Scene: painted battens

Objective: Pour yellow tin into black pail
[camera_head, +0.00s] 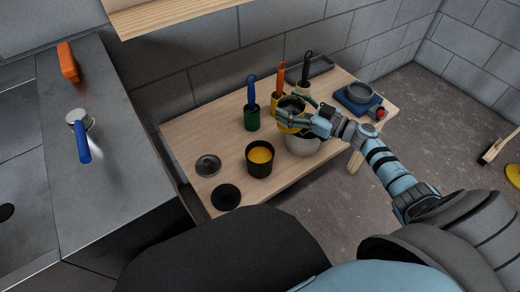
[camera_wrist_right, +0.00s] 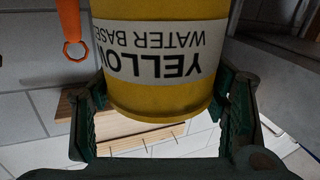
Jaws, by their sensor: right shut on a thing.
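The yellow tin (camera_head: 284,126) is held in my right gripper (camera_head: 294,121) in the head view, near upright, its dark open mouth facing up. In the right wrist view the tin (camera_wrist_right: 160,90) fills the space between the fingers, and its label reads YELLOW WATER BASE upside down. My right gripper (camera_wrist_right: 163,115) is shut on its sides. The black pail (camera_head: 260,169) stands on the wooden bench, left of and nearer than the held tin, with yellow paint in it. The tin's inside is too small to judge. My left gripper is out of view.
A white pail (camera_head: 303,147) stands under my right gripper. Behind are a green tin (camera_head: 252,119) with a blue brush and other tins with brushes. Two dark lids (camera_head: 208,165) (camera_head: 227,197) lie left on the bench (camera_head: 183,142).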

